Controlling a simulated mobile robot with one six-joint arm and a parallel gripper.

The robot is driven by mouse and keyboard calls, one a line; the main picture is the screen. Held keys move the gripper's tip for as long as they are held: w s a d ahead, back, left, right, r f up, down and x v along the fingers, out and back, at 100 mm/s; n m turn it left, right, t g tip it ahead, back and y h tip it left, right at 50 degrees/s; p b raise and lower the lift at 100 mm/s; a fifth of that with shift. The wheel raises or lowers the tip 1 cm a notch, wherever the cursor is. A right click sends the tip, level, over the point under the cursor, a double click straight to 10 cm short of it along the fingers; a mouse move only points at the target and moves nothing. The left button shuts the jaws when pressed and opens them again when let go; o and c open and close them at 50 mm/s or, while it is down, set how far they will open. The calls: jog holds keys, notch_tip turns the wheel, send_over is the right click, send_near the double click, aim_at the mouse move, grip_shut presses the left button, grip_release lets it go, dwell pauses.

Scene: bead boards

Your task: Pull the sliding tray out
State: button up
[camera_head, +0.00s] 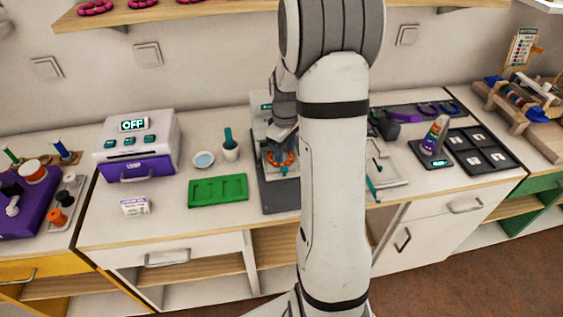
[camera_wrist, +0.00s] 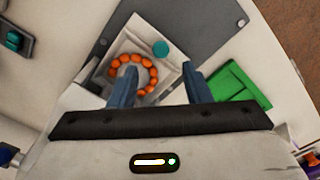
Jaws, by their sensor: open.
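The sliding tray (camera_wrist: 133,40) is white and carries a ring of orange beads (camera_wrist: 147,66). A round teal knob (camera_wrist: 160,48) stands at its end, on the far side of the beads in the wrist view. The tray also shows in the head view (camera_head: 269,173), on a dark grey base (camera_head: 282,195) and partly hidden by my arm. My gripper (camera_wrist: 160,73) is open and empty above the tray. Its fingers straddle the bead ring in the wrist view, with the knob beyond their tips. I see no contact with the knob.
A green board (camera_head: 218,190), a teal-handled cup (camera_head: 230,151) and a small dish (camera_head: 204,160) stand left of the base. A machine reading OFF (camera_head: 138,147) is further left. A white board (camera_head: 388,168) lies right of my arm. The counter's front left is mostly clear.

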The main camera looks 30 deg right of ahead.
aim_at(284, 168)
notch_tip(284, 168, down, 7)
jog(key=shift+r, duration=0.2)
grip_shut()
dwell(0.5)
